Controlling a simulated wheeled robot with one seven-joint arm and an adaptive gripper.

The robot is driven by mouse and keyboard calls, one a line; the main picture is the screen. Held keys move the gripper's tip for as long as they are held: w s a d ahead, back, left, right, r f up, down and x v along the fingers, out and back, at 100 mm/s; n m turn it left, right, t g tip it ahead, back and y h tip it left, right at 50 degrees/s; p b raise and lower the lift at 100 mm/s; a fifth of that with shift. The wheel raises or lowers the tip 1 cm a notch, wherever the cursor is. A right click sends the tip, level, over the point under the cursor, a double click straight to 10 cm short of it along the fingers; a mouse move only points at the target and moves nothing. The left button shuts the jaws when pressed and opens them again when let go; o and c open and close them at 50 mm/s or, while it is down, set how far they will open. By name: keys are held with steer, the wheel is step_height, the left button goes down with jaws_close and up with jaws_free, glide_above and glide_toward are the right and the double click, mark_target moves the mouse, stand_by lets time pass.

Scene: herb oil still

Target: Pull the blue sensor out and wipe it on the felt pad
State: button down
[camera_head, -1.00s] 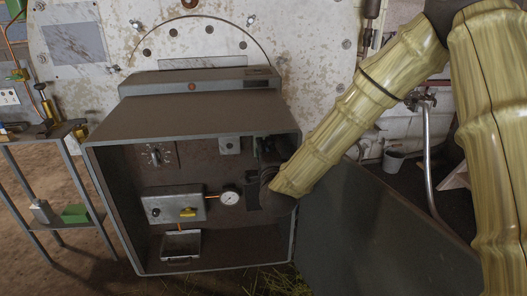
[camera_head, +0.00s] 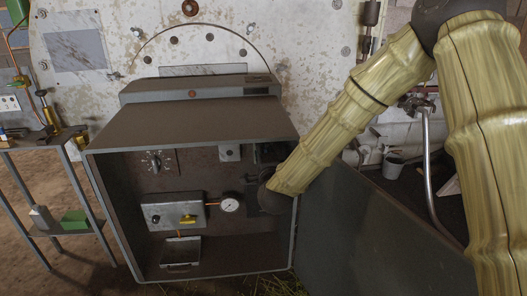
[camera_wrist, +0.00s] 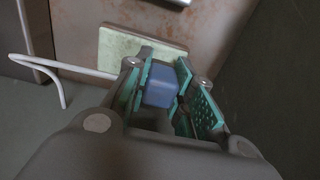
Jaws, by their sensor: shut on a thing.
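In the wrist view, my gripper (camera_wrist: 158,92) is shut on the blue sensor (camera_wrist: 160,86), a small blue block between its teal ribbed finger pads. A white cable (camera_wrist: 62,66) runs from the left toward the gripper, where its end is hidden behind a finger. A pale green rectangular pad (camera_wrist: 118,44) with a light edge lies just beyond the fingers. It looks like the felt pad; whether the sensor touches it I cannot tell. In the head view, my arm reaches into the right side of the open grey cabinet (camera_head: 195,120), and its dark wrist hides the sensor and pad.
The cabinet holds a pressure gauge (camera_head: 230,204), a metal box with a yellow valve handle (camera_head: 188,219), a small tray (camera_head: 180,251) and a dial (camera_head: 157,162). The open door (camera_head: 375,225) stands at the right. A metal shelf (camera_head: 40,146) is at the left.

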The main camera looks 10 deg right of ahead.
steer(key=shift+w, duration=0.35)
stand_by(0.5)
steer(key=shift+f, duration=0.2)
steer(key=shift+f+b, duration=1.75)
steer(key=shift+f, duration=0.55)
steer(key=shift+w+r, duration=0.1)
steer(key=shift+r, duration=0.1)
steer(key=shift+w+r+p, duration=0.1)
steer(key=shift+r+p, duration=1.2)
steer(key=shift+r, duration=1.35)
steer(key=shift+f, duration=0.25)
steer(key=shift+f+b, duration=1.7)
steer(key=shift+f, duration=0.9)
